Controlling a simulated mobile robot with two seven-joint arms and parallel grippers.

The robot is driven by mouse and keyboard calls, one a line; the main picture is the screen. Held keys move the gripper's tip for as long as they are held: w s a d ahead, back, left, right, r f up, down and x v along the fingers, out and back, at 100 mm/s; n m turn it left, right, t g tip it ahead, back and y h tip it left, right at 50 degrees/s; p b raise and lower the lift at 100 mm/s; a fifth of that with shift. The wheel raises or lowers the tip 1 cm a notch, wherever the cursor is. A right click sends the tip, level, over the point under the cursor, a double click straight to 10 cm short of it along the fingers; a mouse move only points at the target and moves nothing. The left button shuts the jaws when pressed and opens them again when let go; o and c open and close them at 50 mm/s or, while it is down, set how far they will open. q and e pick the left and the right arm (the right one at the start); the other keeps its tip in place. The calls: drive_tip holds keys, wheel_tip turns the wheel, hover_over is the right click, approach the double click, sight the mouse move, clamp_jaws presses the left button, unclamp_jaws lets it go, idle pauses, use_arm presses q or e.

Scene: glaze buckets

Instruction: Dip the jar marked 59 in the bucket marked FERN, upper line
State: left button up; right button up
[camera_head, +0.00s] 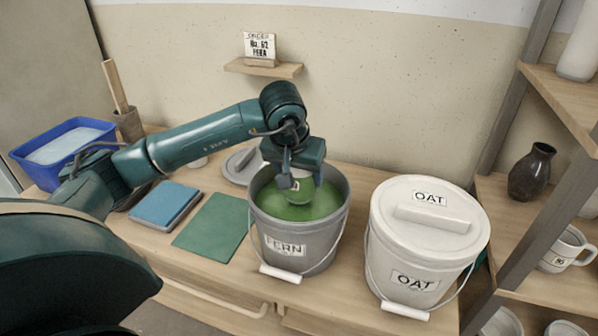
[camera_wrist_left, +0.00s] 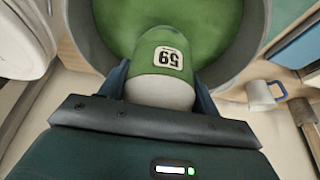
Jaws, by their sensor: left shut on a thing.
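The jar marked 59 (camera_wrist_left: 163,60) is pale at the end near my gripper and green over the rest, label readable. My left gripper (camera_head: 299,180) points down over the bucket marked FERN (camera_head: 285,247) and is shut on the jar; its fingers show on both sides of the jar in the wrist view (camera_wrist_left: 160,88). The FERN bucket is grey, open, and holds green glaze (camera_head: 322,207). The jar is inside the rim with its lower end at or in the glaze; the exact depth and any line are hard to see. My right gripper is out of view.
The lidded white OAT bucket (camera_head: 425,250) stands close on the right. A grey lid (camera_head: 238,168) lies behind FERN. A green mat (camera_head: 210,228), a blue sponge-like block (camera_head: 163,205) and a blue tub (camera_head: 62,148) are left. A placard (camera_head: 259,48) stands on a wall shelf.

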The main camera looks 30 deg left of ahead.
use_arm(q)
drive_tip(key=shift+r, duration=0.1)
wheel_tip(320, 180, up, 8)
drive_tip(key=p, duration=0.5)
drive_tip(key=shift+f, duration=0.2)
